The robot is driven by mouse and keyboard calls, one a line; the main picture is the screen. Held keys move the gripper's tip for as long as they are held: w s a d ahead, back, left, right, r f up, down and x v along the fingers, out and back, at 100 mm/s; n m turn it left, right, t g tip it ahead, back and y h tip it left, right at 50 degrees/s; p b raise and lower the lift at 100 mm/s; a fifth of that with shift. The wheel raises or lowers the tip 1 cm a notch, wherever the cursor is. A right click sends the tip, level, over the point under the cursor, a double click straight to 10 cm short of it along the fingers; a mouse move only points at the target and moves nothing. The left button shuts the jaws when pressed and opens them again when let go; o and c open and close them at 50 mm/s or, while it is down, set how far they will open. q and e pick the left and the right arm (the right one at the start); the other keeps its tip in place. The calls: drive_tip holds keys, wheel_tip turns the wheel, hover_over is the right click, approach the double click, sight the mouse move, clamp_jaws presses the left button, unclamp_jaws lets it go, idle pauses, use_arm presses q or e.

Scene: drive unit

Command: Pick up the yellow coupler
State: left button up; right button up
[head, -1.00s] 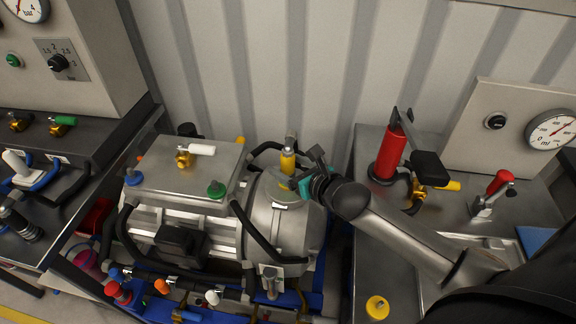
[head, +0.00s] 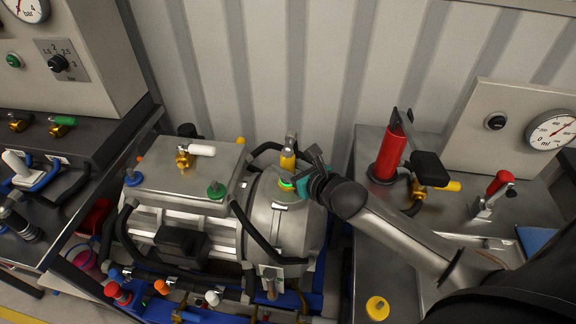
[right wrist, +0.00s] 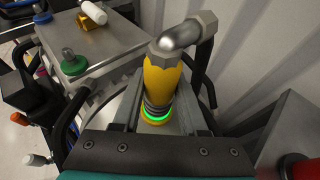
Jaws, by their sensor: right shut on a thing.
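The yellow coupler (head: 288,160) stands upright on the round end of the grey drive unit (head: 268,222), with a metal elbow at its top. A lit green ring (head: 286,184) shows at its foot. In the right wrist view the coupler (right wrist: 161,82) is between the two fingers of my right gripper (right wrist: 160,112), with a ribbed dark section above the green ring. My right gripper (head: 301,178) is shut on the coupler, coming from the right. Whether the coupler is clear of its seat cannot be told. My left gripper is not in view.
A black hose runs close behind the coupler. A red cylinder (head: 391,155) and a yellow cap (head: 377,307) stand on the right bench. A box with a white-handled valve (head: 200,150) and a green knob (head: 216,190) is left of the coupler.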

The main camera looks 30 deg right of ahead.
drive_tip(key=shift+r, duration=0.1)
clamp_jaws()
drive_tip(key=shift+r, duration=0.45)
wheel_tip(320, 180, up, 19)
drive_tip(key=p, duration=0.3)
drive_tip(key=shift+r+p, duration=0.8)
drive_tip(key=shift+p, duration=0.5)
drive_tip(key=shift+r+p, duration=2.25)
drive_tip(key=shift+p, duration=0.35)
